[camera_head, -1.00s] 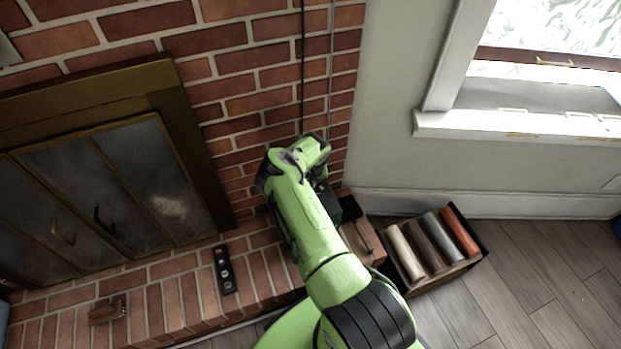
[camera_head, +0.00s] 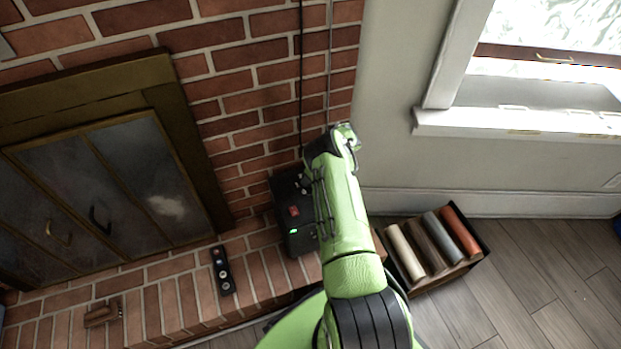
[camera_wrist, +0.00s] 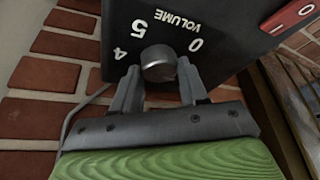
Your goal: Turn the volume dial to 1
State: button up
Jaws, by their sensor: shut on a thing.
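The volume dial (camera_wrist: 158,62) is a round grey metal knob on the face of a black box (camera_wrist: 225,28). Upside-down in the wrist view, the face reads "VOLUME", with 0, 5 and 4 around the knob; the other numbers are hidden or out of view. I cannot make out where the dial points. My gripper (camera_wrist: 158,70) has one finger on each side of the knob and is shut on it. In the head view the black box (camera_head: 293,238) stands on the brick hearth, and my arm covers the dial and my gripper.
A red switch (camera_wrist: 291,13) is on the same box face; it also shows in the head view (camera_head: 294,211). A black remote-like strip (camera_head: 222,270) and a small brown block (camera_head: 103,314) lie on the hearth. A crate of coloured rolls (camera_head: 473,267) stands right of my arm.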

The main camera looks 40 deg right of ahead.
jog(key=shift+n, duration=0.5)
jog(key=o, duration=1.1)
jog(key=shift+c, duration=0.2)
jog(key=p+v, duration=0.5)
jog(key=v, duration=1)
jog(key=shift+d+r+p, duration=0.25)
jog(key=shift+r+p, duration=0.1)
jog(key=shift+r, duration=0.05)
